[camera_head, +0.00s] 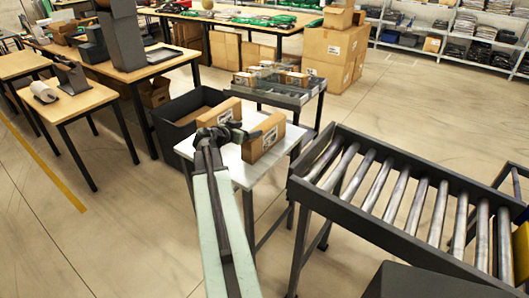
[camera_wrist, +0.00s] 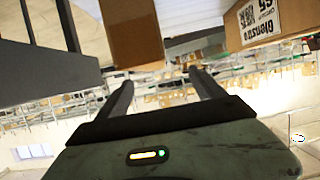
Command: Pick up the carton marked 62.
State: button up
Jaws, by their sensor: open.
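Two brown cartons stand on a small white-topped table in the head view: a left carton (camera_head: 219,112) behind my gripper and a right carton (camera_head: 264,140) with a white label. My gripper (camera_head: 236,131) is over the table by the cartons, its jaws apart and empty. A labelled carton (camera_wrist: 262,20) is at upper right, outside the fingers. Its number is cut and tilted; I cannot read 62 on either carton with certainty.
The white table (camera_head: 226,157) has a dark open bin (camera_head: 178,133) at its left. A roller conveyor (camera_head: 400,200) stands close at right. A grey tray cart (camera_head: 280,92) with small boxes is behind. Open floor (camera_head: 110,230) lies at left.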

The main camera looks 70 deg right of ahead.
aim_at(263, 126)
jog(key=shift+s+d+f, duration=0.15)
jog(key=shift+s+d, duration=0.1)
jog(key=shift+s, duration=0.25)
jog(key=shift+s+d+f, duration=0.15)
jog(key=shift+s+d, duration=0.05)
jog(key=shift+s, duration=0.3)
jog(key=b+x, duration=0.2)
jog(key=x, duration=0.5)
jog(key=shift+d, duration=0.4)
jog(key=shift+s, duration=0.1)
grip_shut()
